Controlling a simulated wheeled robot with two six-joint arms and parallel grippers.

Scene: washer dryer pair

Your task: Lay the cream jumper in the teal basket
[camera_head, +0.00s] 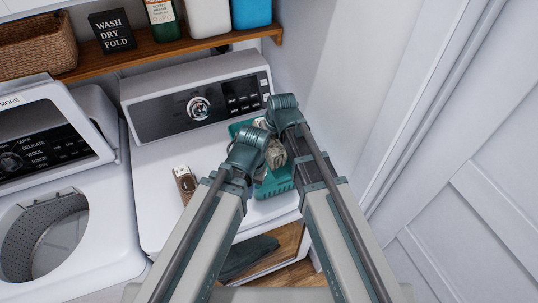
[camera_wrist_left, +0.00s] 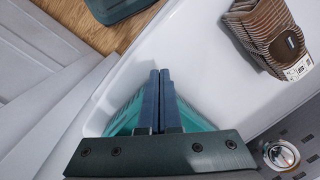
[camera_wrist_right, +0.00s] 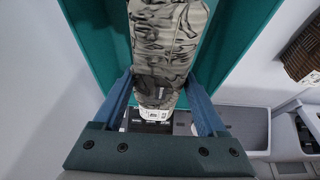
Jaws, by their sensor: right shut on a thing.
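The teal basket (camera_head: 282,186) stands on the right part of the white machine top, partly hidden by my arms; it also shows in the left wrist view (camera_wrist_left: 203,117). My right gripper (camera_wrist_right: 160,82) is shut on a folded cream garment with dark grey marbling (camera_wrist_right: 165,35), the only cream garment in view. Teal basket walls (camera_wrist_right: 232,50) show on both sides of it; I cannot tell whether it touches the basket floor. The garment also shows between my wrists in the head view (camera_head: 275,154). My left gripper (camera_wrist_left: 160,78) is shut and empty at the basket.
A folded brown striped garment (camera_head: 185,183) with a white label lies left of the basket. An open washer (camera_head: 60,235) stands further left. A control panel (camera_head: 200,103) and wooden shelf (camera_head: 160,48) are behind. A dark teal item (camera_head: 248,257) lies below in front. A wall is close on the right.

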